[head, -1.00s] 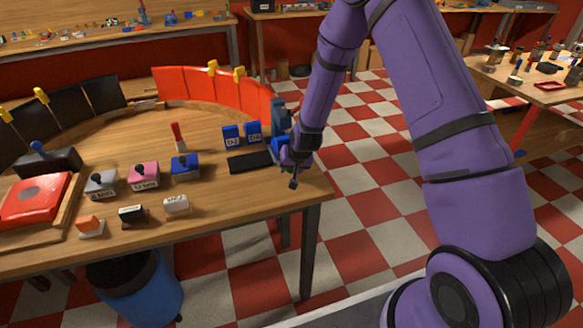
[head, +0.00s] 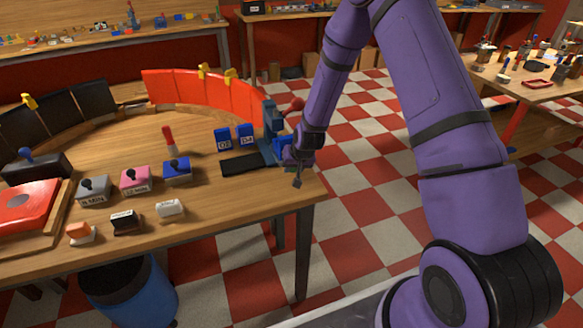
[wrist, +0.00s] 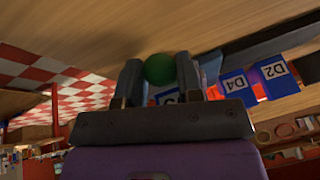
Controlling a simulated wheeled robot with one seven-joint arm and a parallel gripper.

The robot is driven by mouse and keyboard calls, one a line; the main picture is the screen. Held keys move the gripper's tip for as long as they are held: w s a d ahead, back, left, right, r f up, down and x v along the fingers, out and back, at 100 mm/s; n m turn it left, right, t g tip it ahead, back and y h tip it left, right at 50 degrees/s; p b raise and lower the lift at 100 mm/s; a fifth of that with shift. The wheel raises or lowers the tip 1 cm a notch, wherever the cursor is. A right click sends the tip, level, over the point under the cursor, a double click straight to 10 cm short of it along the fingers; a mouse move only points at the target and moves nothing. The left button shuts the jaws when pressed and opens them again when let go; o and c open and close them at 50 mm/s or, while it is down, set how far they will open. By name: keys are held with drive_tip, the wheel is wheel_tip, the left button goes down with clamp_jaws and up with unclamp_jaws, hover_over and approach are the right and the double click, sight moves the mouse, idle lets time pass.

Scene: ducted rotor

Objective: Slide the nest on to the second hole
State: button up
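A blue upright fixture (head: 270,122) with a red ball knob (head: 296,104) stands near the right end of the wooden table. A black flat strip (head: 246,163) lies at its left foot. My gripper (head: 290,160) is at the right side of the fixture, by a blue block (head: 281,146). In the wrist view a green ball knob (wrist: 160,69) sits between the two fingers of my gripper (wrist: 160,78), with a blue labelled part (wrist: 167,96) below it. Contact with the knob is unclear. I cannot pick out the nest for certain, and no holes are discernible.
Blue blocks marked D2 (head: 223,139) and D4 (head: 244,135) stand behind the strip. A red curved panel (head: 205,95) rises behind. The table's right edge is close to my gripper.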

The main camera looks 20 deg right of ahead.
drive_tip(key=o, duration=0.4)
drive_tip(key=shift+d, duration=0.35)
drive_tip(key=v, duration=1)
drive_tip(key=shift+s+r, duration=0.2)
drive_tip(key=shift+r, duration=0.15)
